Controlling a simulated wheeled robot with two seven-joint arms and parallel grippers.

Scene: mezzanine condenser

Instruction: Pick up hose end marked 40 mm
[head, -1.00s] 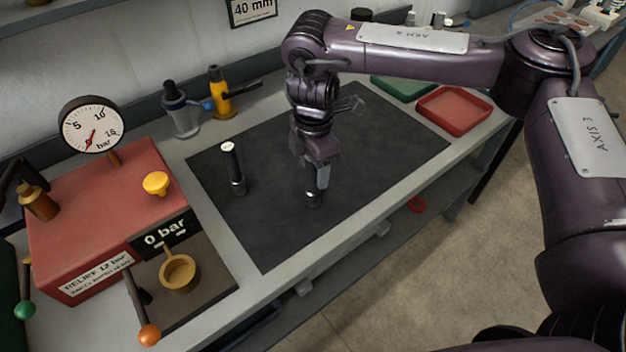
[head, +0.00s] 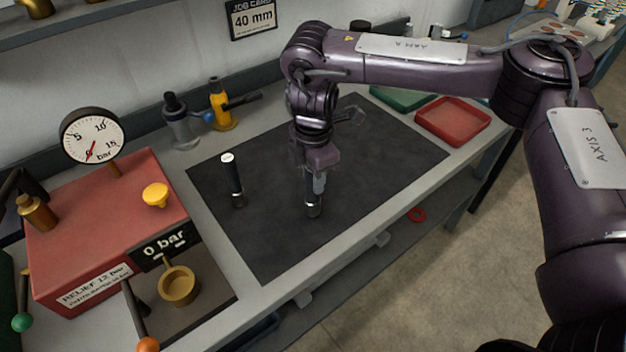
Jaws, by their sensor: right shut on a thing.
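Two short black hose ends with metal tips stand on the dark mat (head: 385,160) in the head view. One hose end (head: 234,182) stands upright and free at the left, with a white top whose marking is too small to read. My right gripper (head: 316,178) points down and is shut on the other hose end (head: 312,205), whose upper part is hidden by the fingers. I cannot tell whether its lower tip touches the mat or is just above it. A job card (head: 252,18) on the wall reads 40 mm. My left gripper is not in view.
A red test box (head: 105,220) with a pressure gauge (head: 91,136) and a brass cup (head: 179,284) stands at the left. Grey and yellow tools (head: 221,105) stand behind the mat. Red (head: 453,120) and green (head: 398,97) trays lie at the back right. The mat's right part is clear.

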